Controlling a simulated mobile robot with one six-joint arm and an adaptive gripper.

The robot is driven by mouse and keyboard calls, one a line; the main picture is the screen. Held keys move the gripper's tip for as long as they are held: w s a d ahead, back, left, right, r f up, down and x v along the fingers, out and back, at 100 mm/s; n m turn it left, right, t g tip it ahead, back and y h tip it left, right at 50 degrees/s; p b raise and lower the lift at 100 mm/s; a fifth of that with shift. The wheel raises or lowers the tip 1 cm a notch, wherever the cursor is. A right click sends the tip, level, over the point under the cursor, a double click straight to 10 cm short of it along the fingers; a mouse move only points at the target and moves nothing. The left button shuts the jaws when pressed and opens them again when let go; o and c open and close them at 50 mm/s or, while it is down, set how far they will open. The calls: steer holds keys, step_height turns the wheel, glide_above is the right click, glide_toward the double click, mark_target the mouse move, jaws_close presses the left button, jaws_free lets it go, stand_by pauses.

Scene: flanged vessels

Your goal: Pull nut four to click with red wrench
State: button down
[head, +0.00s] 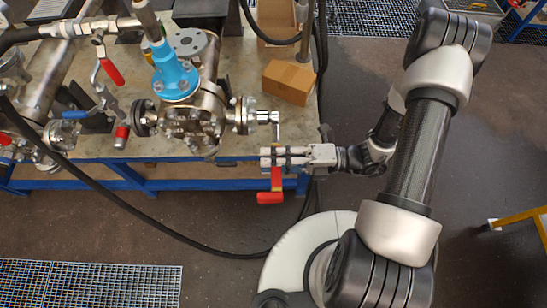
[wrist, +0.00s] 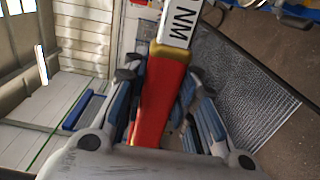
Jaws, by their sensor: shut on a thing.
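My gripper (head: 272,158) is shut on the red wrench in front of the table's near edge. The wrench's red handle (head: 270,197) hangs below the fingers in the head view, and its metal head reaches up to the right-hand flange (head: 245,115) of the vessel. Whether the socket sits on a nut is too small to tell. In the wrist view the red wrench (wrist: 160,95) lies between the blue-grey fingers (wrist: 165,110), with a silver shaft marked "NM" beyond. The flange's separate nuts, including nut four, cannot be told apart.
The metal vessel (head: 190,125) with a blue bonnet (head: 174,76) and red-handled valves (head: 111,72) stands on the blue-framed table. A cardboard box (head: 289,82) sits behind the wrench. A black cable (head: 150,215) loops in front. The floor at right is mostly clear.

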steer(key=shift+a, duration=1.2)
steer(key=shift+r+p, duration=0.15)
steer(key=shift+p, duration=0.2)
steer(key=w+d+r+m+p, duration=0.1)
steer(key=d+r+m+p, duration=0.4)
steer(key=p, duration=0.4)
steer(key=shift+w+r+m, duration=0.3)
steer(key=shift+r+m, duration=0.2)
steer(key=shift+w, duration=0.1)
